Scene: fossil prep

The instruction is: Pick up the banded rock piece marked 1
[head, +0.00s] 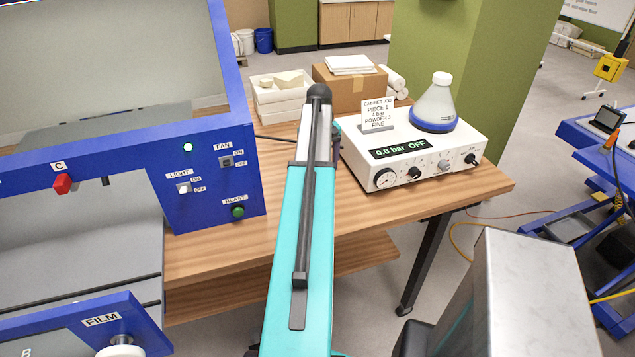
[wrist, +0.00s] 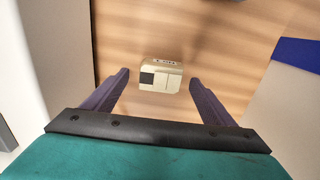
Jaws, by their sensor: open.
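In the wrist view a small, pale beige, block-like piece (wrist: 162,82) lies on the wooden bench top. It has a dark square patch, thin lines across its face and small dark marks along its far edge. I cannot read a number 1 on it, nor tell for sure that it is the banded rock piece. My gripper (wrist: 158,76) is open, its two dark fingers spread on either side of the piece in the picture, with a gap on each side. Nothing is held. In the head view my teal arm reaches over the bench, and neither the piece nor the fingers can be made out.
The blue blast cabinet (head: 212,180) stands left on the wooden bench (head: 210,262). White trays (head: 279,95) and a cardboard box (head: 350,88) sit behind.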

